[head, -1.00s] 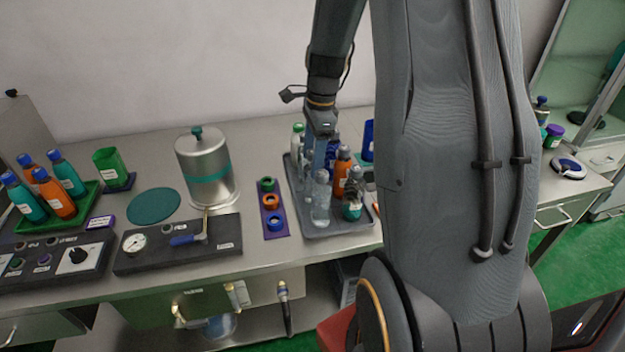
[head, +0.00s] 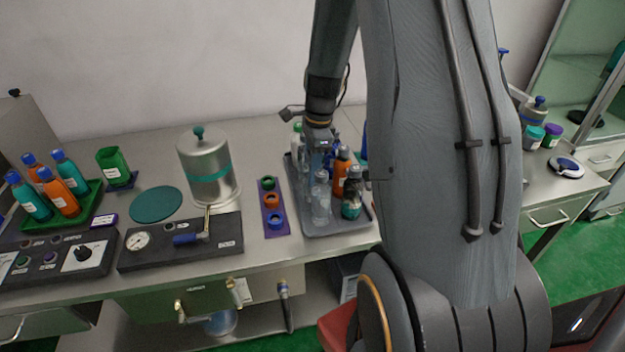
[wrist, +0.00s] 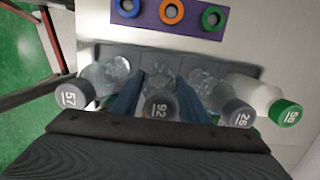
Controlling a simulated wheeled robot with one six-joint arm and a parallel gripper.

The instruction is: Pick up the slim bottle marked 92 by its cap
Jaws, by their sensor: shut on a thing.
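The slim bottle marked 92 (wrist: 158,108) shows in the wrist view as a grey cap with its number, between the two blue fingers of my gripper (wrist: 158,98). My gripper is shut on this cap. In the head view my gripper (head: 319,152) is down among the bottles on the grey tray (head: 338,229), and it largely hides the held bottle. Whether the bottle's base touches the tray cannot be told. Grey-capped clear bottles marked 57 (wrist: 70,96) and 26 (wrist: 238,115) stand on either side, close to the fingers.
A green-capped bottle marked 50 (wrist: 286,112) stands beside bottle 26. Orange bottle (head: 341,175) and dark-capped teal bottle (head: 352,205) are on the tray's right. A purple strip with rings (head: 272,200) and a steel pot (head: 207,165) are to the left.

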